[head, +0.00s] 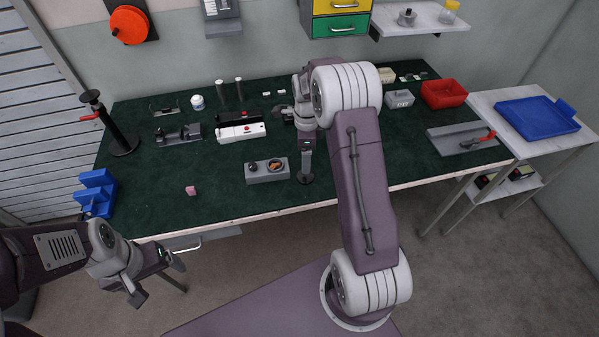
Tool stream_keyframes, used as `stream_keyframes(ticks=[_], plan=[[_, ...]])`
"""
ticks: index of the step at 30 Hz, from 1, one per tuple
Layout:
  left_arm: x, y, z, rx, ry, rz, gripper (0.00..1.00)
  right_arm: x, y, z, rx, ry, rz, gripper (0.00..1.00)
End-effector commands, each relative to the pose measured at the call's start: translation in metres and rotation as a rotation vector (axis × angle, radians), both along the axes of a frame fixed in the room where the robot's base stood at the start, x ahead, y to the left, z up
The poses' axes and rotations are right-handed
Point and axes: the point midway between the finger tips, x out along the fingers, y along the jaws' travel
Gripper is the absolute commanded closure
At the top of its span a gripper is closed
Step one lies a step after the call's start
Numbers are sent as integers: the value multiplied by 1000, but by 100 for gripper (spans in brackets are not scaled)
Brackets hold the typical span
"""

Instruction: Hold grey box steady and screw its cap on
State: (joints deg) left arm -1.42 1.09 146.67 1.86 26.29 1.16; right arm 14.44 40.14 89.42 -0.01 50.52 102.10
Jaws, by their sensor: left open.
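A grey box (257,175) with two round recesses in its top sits near the middle front of the green bench mat. One recess holds something orange-brown. A smaller grey box (398,99) stands at the back right; I cannot tell which one the cap fits. My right gripper (306,170) points down just right of the front box, apart from it. A dark round disc (304,179) is at its tips; I cannot tell whether it is held or is the cap. My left gripper (160,280) is open and empty, off the bench's front left edge.
The front left mat is mostly clear.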

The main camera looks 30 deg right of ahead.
Motion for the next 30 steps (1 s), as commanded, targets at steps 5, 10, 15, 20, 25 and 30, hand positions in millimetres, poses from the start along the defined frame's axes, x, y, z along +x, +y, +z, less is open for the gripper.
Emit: stream_keyframes(ticks=[5, 10, 15, 20, 25, 30], plan=[[0, 0, -1, 0, 0, 0, 15, 0, 0, -1, 0, 0, 2, 20], [0, 0, 2, 0, 0, 0, 15, -1, 1, -19, 0, 3, 2, 20], [0, 0, 4, 0, 0, 0, 15, 0, 1, -38, 0, 1, 3, 20], [0, 0, 4, 0, 0, 0, 15, 0, 1, -40, 0, -1, 3, 20], [0, 0, 5, 0, 0, 0, 15, 0, 1, -41, 0, 0, 3, 20], [0, 0, 13, 0, 0, 0, 15, -1, 3, -66, 1, 4, 3, 20]])
